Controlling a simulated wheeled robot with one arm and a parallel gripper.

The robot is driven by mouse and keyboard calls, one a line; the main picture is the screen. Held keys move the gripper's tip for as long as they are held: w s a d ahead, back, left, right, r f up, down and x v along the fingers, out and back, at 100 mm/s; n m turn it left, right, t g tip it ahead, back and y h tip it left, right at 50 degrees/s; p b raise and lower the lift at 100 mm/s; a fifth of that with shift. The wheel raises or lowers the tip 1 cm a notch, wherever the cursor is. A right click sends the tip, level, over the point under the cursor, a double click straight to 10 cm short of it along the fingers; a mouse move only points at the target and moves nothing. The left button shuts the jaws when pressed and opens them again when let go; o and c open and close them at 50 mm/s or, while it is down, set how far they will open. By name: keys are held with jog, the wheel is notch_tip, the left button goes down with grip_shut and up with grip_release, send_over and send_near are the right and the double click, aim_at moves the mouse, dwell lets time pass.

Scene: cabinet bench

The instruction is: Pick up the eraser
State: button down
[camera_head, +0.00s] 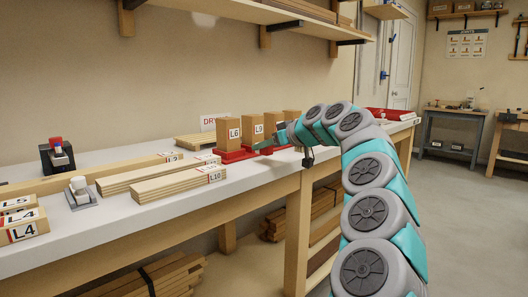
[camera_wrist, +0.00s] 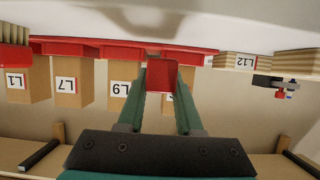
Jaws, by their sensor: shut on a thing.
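My gripper (camera_wrist: 161,76) is shut on a small red block, the eraser (camera_wrist: 161,74), seen end-on between the two green fingertips in the wrist view. In the head view my gripper (camera_head: 268,145) is low over the bench beside the red trays, seen from the side. The eraser cannot be told apart there from the red of the trays. I cannot tell whether it touches the tray or the bench.
Red trays (camera_head: 233,156) hold upright wooden blocks labelled L6 (camera_head: 228,132) and L9 (camera_head: 252,127) close to my gripper. Long boards (camera_head: 165,184) lie on the white bench (camera_head: 240,180). Shelves hang above; open floor lies right.

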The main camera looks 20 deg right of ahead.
jog(key=shift+r, duration=0.3)
jog(key=shift+s+d, duration=0.1)
jog(key=shift+s, duration=0.15)
jog(key=s+d+b, duration=0.1)
jog(key=s+d, duration=0.1)
jog(key=s, duration=0.5)
jog(key=s+d+r+b, duration=0.1)
jog(key=s+d, duration=0.2)
jog(key=s, duration=0.4)
jog(key=shift+s+r, duration=0.25)
jog(key=shift+s, duration=0.1)
